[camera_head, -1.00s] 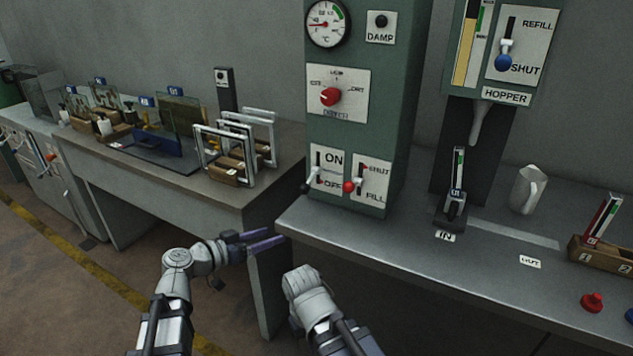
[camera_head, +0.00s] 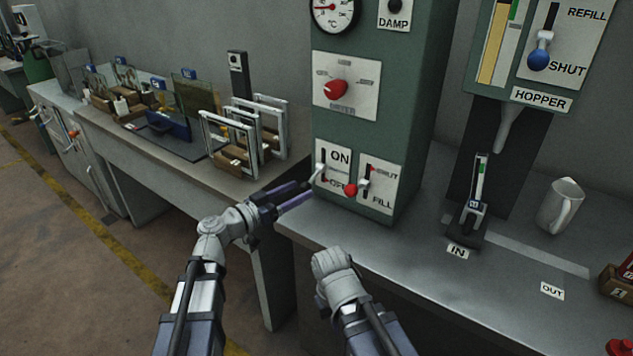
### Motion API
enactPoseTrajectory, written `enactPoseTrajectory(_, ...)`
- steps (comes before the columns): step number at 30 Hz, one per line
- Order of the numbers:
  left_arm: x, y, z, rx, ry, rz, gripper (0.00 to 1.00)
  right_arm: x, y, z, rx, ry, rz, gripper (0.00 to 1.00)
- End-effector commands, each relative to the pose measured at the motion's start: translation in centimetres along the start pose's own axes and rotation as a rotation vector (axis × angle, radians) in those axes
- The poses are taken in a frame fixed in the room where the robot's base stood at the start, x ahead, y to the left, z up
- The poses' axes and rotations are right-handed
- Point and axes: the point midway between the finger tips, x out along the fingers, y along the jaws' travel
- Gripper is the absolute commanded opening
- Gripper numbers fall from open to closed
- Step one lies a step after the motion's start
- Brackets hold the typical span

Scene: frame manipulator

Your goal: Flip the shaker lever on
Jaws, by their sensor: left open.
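The ON/OFF lever (camera_head: 318,174) is on a white plate low on the green cabinet's front. No "shaker" label is readable. My left gripper (camera_head: 304,193) is open, its two dark purple fingers pointing right at the lever's lower end. The upper fingertip is very close to the knob; I cannot tell whether they touch. My right arm's wrist (camera_head: 340,278) shows below the bench edge, but its fingers are hidden.
Right of the lever is a red-knobbed SHUT/FILL lever (camera_head: 351,189), with a red dial (camera_head: 335,89) above. A bench (camera_head: 400,240) carries a small dark stand (camera_head: 472,215) and a mug (camera_head: 560,205). Metal frames (camera_head: 245,135) stand on the left table.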

Motion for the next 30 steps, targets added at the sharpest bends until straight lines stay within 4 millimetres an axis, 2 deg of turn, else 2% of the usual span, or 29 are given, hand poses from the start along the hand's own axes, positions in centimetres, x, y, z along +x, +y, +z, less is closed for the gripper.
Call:
enactPoseTrajectory(1,1.0,-0.1,0.0,0.0,-0.001,0.003,0.69,0.0,0.0,0.0,0.0,0.0,0.0,0.0)
enactPoseTrajectory(6,3.7,-0.1,0.0,0.0,-0.001,0.003,0.69,0.0,0.0,0.0,0.0,0.0,0.0,0.0)
enactPoseTrajectory(12,5.8,-0.1,0.0,-0.001,-0.001,0.002,0.69,0.0,0.0,0.0,0.0,0.0,0.0,0.0)
enactPoseTrajectory(24,6.4,0.0,0.0,-0.001,-0.001,0.0,0.69,0.0,0.0,0.0,0.0,0.0,0.0,0.0)
enactPoseTrajectory(30,6.4,0.0,0.0,-0.001,-0.001,0.0,0.47,0.0,0.0,0.0,0.0,0.0,0.0,0.0)
